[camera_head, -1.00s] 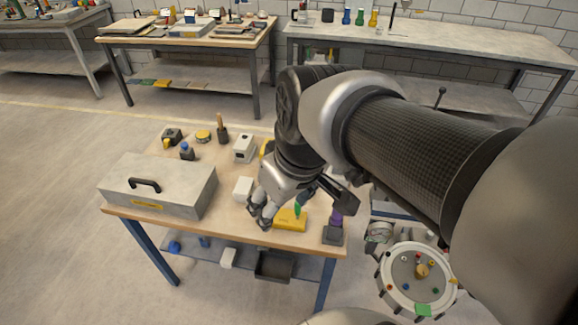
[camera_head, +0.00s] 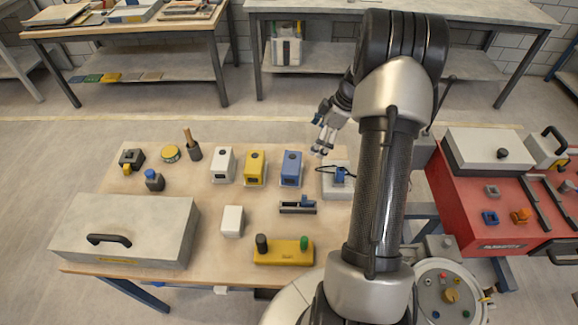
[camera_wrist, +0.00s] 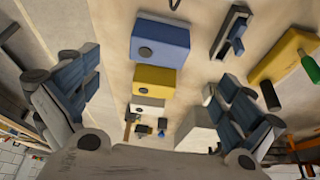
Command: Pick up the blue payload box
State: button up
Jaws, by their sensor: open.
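The blue payload box (camera_head: 291,168) stands upright on the wooden table, at the right end of a row with a yellow box (camera_head: 256,168) and a white box (camera_head: 223,164). It has a dark round knob on top. In the wrist view the blue box (camera_wrist: 160,44) lies beyond the open fingers, in the upper middle, with the yellow box (camera_wrist: 152,80) and white box below it. My gripper (camera_head: 322,142) is up and to the right of the blue box in the head view, apart from it. Its fingers (camera_wrist: 150,100) are spread and empty.
A grey device with a blue part (camera_head: 338,178) stands close right of the blue box. A dark clamp-like fixture (camera_head: 298,206) and yellow block (camera_head: 283,252) lie in front. A grey case (camera_head: 124,229) fills the left front. A red cart (camera_head: 485,205) stands at right.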

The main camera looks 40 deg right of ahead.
aim_at(299, 162)
jog(key=b+x, duration=0.2)
jog(key=x, duration=1)
jog(key=shift+w, duration=0.1)
jog(key=shift+w+a+r+b+x, duration=0.1)
jog(key=shift+a+b+x, duration=0.2)
jog(key=shift+x, duration=0.6)
jog(key=shift+w+a+r+b+x, duration=0.1)
jog(key=shift+b+x, duration=0.25)
jog(key=shift+x, duration=0.55)
jog(key=shift+w+a+r+b+x, duration=0.15)
jog(key=shift+b+x, duration=0.2)
jog(key=shift+x, duration=0.5)
jog(key=c, duration=1.2)
jog(key=shift+o, duration=0.2)
